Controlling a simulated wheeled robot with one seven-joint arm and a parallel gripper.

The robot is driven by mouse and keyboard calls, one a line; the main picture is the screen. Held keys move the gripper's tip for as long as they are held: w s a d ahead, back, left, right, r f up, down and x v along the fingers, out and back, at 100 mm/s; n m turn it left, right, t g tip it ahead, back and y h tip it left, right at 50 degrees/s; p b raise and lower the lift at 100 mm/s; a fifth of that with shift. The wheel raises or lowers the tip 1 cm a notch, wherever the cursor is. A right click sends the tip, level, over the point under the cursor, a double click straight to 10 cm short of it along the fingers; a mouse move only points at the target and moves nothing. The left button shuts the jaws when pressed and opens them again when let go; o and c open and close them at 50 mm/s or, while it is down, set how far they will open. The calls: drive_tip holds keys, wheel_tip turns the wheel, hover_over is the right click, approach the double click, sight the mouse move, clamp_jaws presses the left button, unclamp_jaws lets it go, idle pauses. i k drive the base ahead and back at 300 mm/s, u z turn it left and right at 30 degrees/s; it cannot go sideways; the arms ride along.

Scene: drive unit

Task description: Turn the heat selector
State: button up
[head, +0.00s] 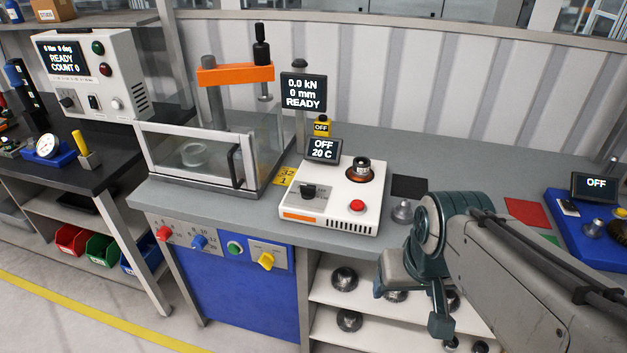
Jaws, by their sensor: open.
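The heat selector looks to be the black knob (309,191) on top of the white heater unit (335,210), at its left side. The heater's small display (324,149) reads OFF and 20 C. A red button (357,205) sits to the right of the knob, and a metal part stands in the round opening (361,172) behind it. My gripper (411,302) is in front of the bench edge, to the right of and below the heater, touching nothing that I can see. It is open and empty, its fingers pointing down.
A press with a clear guard (196,160) stands left of the heater. A metal part (402,211) and a dark pad (409,187) lie to its right. A blue station (590,225) is at far right. Lower shelves (330,292) hold metal parts.

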sight(308, 191)
drive_tip(key=k, duration=0.65)
drive_tip(key=u, duration=0.6)
drive_tip(key=i, duration=1.6)
drive_tip(key=z, duration=0.5)
